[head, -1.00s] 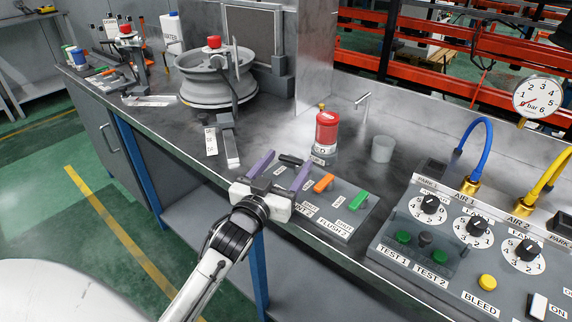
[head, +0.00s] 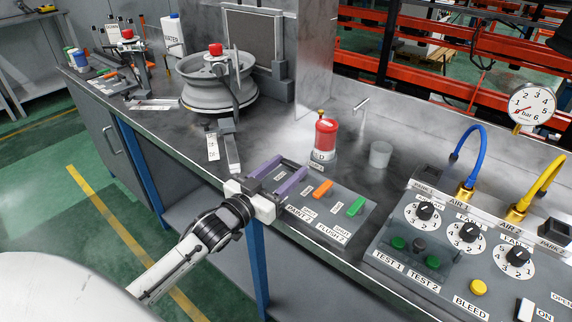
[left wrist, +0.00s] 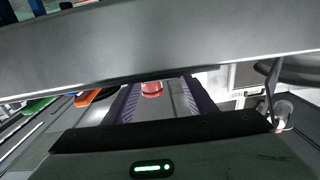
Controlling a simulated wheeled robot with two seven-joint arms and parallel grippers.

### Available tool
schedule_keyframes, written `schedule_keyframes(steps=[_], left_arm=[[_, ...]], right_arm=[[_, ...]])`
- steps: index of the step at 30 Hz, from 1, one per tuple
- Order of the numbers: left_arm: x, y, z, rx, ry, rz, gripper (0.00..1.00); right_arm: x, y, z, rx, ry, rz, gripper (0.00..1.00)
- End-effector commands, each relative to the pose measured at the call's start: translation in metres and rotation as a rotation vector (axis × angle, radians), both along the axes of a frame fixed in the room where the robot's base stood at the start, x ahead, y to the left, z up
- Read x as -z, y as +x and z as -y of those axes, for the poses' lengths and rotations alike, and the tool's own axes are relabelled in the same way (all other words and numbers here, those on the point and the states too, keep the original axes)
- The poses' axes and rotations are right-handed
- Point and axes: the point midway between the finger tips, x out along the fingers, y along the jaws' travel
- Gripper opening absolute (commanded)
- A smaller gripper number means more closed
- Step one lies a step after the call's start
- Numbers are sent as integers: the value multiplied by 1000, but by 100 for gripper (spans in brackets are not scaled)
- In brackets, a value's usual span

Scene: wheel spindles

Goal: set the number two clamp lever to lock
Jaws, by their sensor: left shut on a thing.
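My right gripper is not in view.
A red-topped canister (head: 326,138) stands just behind the panel, near a pale cup (head: 380,154). A wheel (head: 218,90) on a spindle is at back left. A knob console (head: 400,262) with blue and yellow hoses is at right.

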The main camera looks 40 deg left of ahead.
Motion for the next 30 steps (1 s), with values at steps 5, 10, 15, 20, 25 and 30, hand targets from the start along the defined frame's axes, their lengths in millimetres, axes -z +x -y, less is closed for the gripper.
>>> schedule_keyframes(steps=[5, 10, 15, 20, 25, 30], left_arm=[[-2, 2, -4, 50, 6, 1, 28], [-1, 2, -4, 59, 3, 3, 28], [-2, 2, -5, 57, 2, 3, 28], [-1, 2, -4, 57, 2, 2, 67], [-1, 2, -4, 58, 1, 1, 67], [0, -3, -4, 59, 0, 0, 67]], right_arm=[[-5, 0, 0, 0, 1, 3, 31], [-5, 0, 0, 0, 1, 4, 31], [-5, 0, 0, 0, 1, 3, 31], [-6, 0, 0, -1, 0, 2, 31], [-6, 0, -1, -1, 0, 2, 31], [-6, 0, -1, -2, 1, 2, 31]])
